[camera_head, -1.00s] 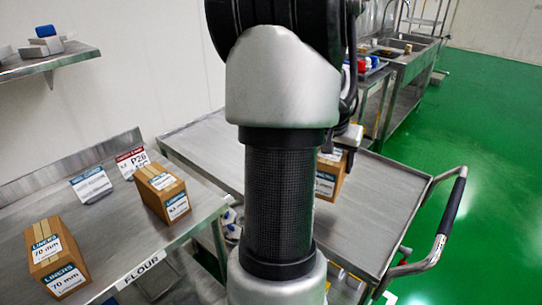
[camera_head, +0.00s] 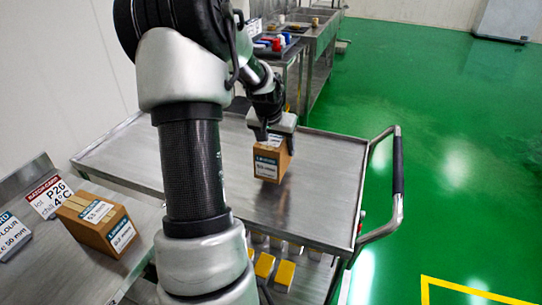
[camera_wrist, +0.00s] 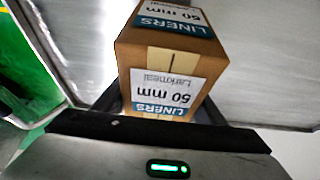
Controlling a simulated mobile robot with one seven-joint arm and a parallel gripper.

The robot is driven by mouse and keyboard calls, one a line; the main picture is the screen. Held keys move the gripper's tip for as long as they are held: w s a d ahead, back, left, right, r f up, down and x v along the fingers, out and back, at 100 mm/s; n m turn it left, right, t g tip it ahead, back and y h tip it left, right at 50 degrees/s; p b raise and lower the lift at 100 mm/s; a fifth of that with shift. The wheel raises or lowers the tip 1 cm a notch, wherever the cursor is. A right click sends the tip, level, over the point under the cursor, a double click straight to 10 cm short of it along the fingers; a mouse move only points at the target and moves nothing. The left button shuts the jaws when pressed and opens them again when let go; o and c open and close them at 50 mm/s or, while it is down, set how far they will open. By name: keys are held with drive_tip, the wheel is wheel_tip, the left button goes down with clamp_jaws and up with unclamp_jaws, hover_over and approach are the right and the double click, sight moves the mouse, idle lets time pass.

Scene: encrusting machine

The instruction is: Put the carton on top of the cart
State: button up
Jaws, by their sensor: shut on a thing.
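The carton (camera_head: 268,162), a brown box with white and teal LINERS 50 mm labels, is upright over the middle of the cart top. My gripper (camera_head: 274,134) comes down from above and is shut on its upper part. In the wrist view the carton (camera_wrist: 165,75) is between the finger pads. The cart (camera_head: 325,190) has a bare grey metal top with a low rim and a dark-gripped handle at the right. I cannot tell whether the carton's base touches the top or hangs slightly above it.
Another LINERS carton (camera_head: 98,218) and a P26 sign (camera_head: 47,198) stand on the steel table at the left. Yellow items (camera_head: 284,272) sit on the cart's lower level. A sink bench (camera_head: 318,45) stands behind. Green floor (camera_head: 450,150) is open at the right.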

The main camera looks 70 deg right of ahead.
sight(272, 139)
drive_tip(key=shift+f, duration=1.8)
drive_tip(key=shift+f+b, duration=0.1)
drive_tip(key=shift+b, duration=0.2)
drive_tip(key=shift+f, duration=0.15)
drive_tip(key=o, duration=1.3)
drive_tip(key=shift+r, duration=0.4)
drive_tip(key=p+v, duration=0.2)
drive_tip(key=v, duration=0.9)
drive_tip(key=shift+a+r, duration=0.25)
drive_tip(key=shift+a, duration=0.05)
